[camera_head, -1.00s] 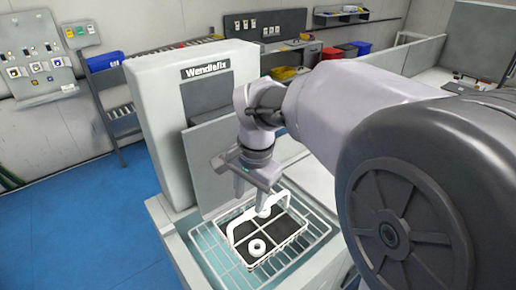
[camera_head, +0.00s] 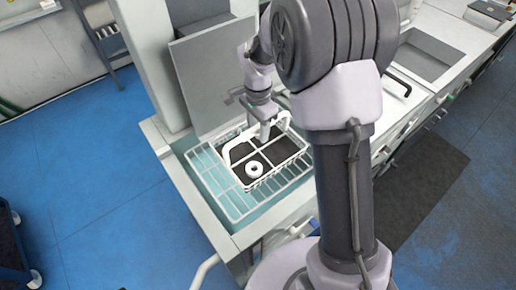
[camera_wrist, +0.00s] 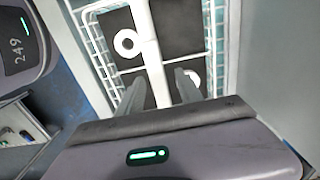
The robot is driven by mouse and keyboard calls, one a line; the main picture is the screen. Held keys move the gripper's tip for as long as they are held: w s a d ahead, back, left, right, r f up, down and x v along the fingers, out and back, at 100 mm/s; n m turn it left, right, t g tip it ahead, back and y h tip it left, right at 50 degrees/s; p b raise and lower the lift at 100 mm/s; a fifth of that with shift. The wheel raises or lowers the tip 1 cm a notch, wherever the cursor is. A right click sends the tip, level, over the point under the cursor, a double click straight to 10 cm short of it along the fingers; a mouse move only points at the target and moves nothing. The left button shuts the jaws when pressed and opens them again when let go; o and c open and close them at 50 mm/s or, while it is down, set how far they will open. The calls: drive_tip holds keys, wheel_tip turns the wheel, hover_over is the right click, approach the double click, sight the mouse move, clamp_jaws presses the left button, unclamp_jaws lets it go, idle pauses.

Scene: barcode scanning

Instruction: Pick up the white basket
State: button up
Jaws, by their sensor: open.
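The white basket (camera_head: 281,169) stands upright on a wire rack (camera_head: 214,186) in the opened machine. It has a raised white handle and a dark divided floor, with a white ring-shaped part (camera_head: 254,169) in one compartment. My gripper (camera_head: 264,130) points down over the far part of the handle. In the wrist view, my gripper (camera_wrist: 160,88) has its two fingers apart, one on each side of the white handle bar (camera_wrist: 147,42). I cannot tell whether they touch it. The basket's wire wall (camera_wrist: 98,48) also shows there. A second white round part (camera_wrist: 191,77) is partly hidden by the right finger.
The machine's grey panel (camera_head: 212,75) stands upright just behind the rack. A counter with a sink (camera_head: 425,58) lies to the right. A dark cart (camera_head: 12,250) stands at the lower left. The blue floor at left is mostly clear.

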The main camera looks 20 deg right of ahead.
sight(258, 150)
drive_tip(key=shift+f, duration=1.2)
drive_tip(key=shift+f+b, duration=0.3)
drive_tip(key=shift+b, duration=0.1)
clamp_jaws()
idle(0.7)
